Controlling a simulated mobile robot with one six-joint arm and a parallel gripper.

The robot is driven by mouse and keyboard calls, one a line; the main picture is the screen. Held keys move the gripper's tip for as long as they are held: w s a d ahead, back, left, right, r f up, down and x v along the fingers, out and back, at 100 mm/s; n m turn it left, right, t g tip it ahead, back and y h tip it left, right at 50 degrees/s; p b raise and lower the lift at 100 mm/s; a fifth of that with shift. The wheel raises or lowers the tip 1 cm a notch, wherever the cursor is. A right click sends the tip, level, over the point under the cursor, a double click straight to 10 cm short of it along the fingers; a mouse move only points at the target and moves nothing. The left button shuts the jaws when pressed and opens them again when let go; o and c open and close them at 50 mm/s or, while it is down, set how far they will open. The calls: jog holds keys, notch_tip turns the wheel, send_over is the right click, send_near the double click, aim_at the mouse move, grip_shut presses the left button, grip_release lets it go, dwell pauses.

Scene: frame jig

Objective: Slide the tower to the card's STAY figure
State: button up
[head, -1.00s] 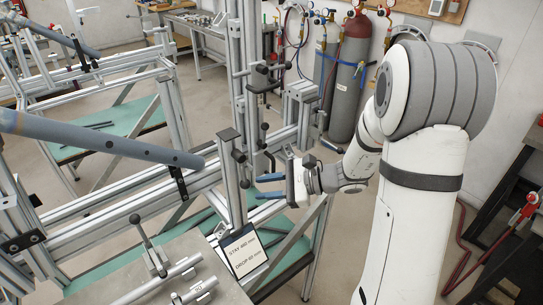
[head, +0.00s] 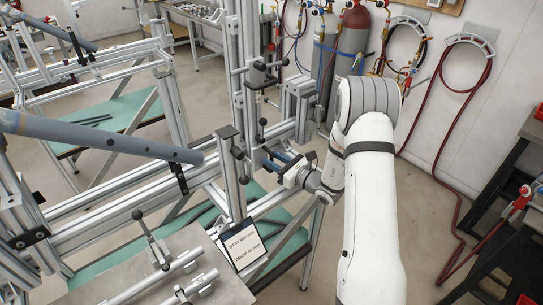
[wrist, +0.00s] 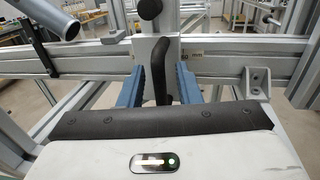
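A short upright aluminium post with a black cap, which I take for the tower (head: 230,180), stands at the rails of the frame jig. A black lever handle (wrist: 162,65) hangs at its carriage in the wrist view. My gripper (head: 268,161) has its blue fingers pointed at this carriage; they also show in the wrist view (wrist: 162,88). They are open, one on each side of the handle, with small gaps showing. I cannot tell how deep the handle sits between them. The card (head: 243,246) leans below the post; it has a STAY line and a DROP line, figures too small to read surely.
A horizontal rail (wrist: 225,60) with a small marked label runs behind my fingers. A grey-blue tube (head: 100,138) lies on the jig to the left. A steel plate (head: 120,280) with a toggle clamp is in front. Gas cylinders (head: 350,50) stand behind.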

jog(key=shift+w+a, duration=0.5)
jog(key=shift+a, duration=0.05)
grip_shut()
